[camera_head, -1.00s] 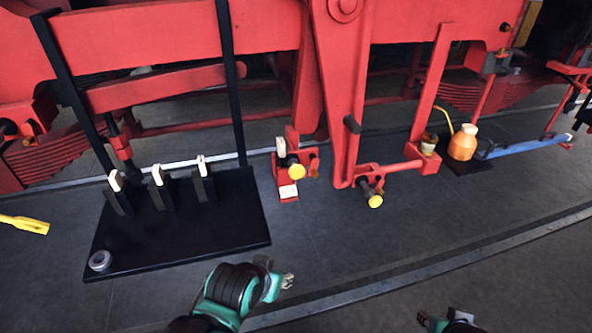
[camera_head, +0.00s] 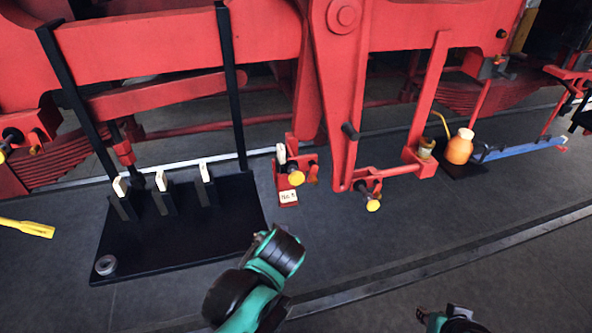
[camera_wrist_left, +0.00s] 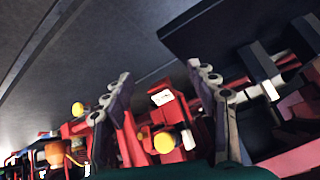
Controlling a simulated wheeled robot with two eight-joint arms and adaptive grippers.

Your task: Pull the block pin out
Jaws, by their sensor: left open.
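A red block fixture (camera_head: 288,160) with a white label (camera_head: 288,197) stands below the red frame in the head view. A yellow-knobbed pin (camera_head: 296,178) sticks out of it. A second yellow-knobbed pin (camera_head: 373,205) sits at the foot of the red hanger to its right. I cannot tell which one is the block pin. My left gripper (camera_wrist_left: 160,75) is open and empty in the left wrist view. The labelled fixture (camera_wrist_left: 162,98) and its yellow knob (camera_wrist_left: 164,142) show between its fingers, apart from them. My right gripper (camera_head: 445,318) is low in the head view.
A black stand plate (camera_head: 180,240) with several white-tipped posts lies at left, with a grey ring (camera_head: 106,265) on its corner. An orange jug (camera_head: 460,148) and a blue bar (camera_head: 515,150) are at right. A yellow tool (camera_head: 27,228) lies far left.

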